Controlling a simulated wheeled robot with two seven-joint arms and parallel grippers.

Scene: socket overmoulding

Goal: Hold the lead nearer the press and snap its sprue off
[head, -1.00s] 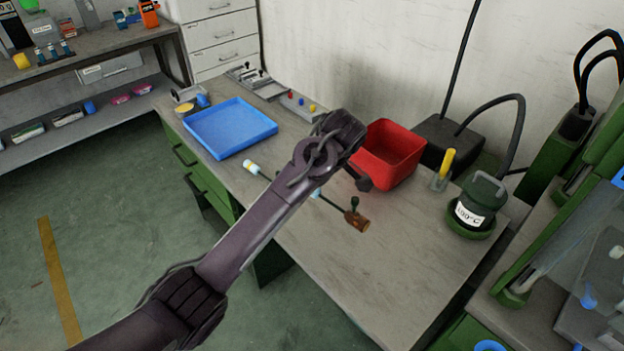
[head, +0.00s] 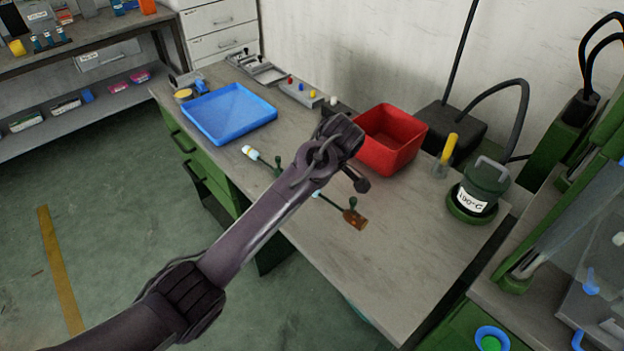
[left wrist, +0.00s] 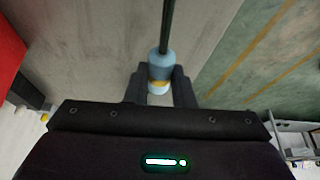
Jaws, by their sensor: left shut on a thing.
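My left gripper (left wrist: 160,78) is shut on the light-blue socket end of a lead (left wrist: 159,68), with a white and yellow band between the fingers. The lead's dark cable (left wrist: 167,28) runs away upward in the left wrist view. In the head view my arm hides the fingers; the nearer lead (head: 333,205) comes out from behind it to a brown end block (head: 356,218) with a dark green knob, likely the sprue (head: 353,203). A second lead (head: 263,160) lies farther left, with a white-and-yellow end and its own green knob (head: 278,165); my arm hides its other end. My right gripper is not in view.
A red bin (head: 391,151) stands just beyond my left wrist. A blue tray (head: 238,137) lies at the far left of the table. A green pot marked with a temperature (head: 480,190) and the press machinery (head: 570,210) are at right. The table's right front is clear.

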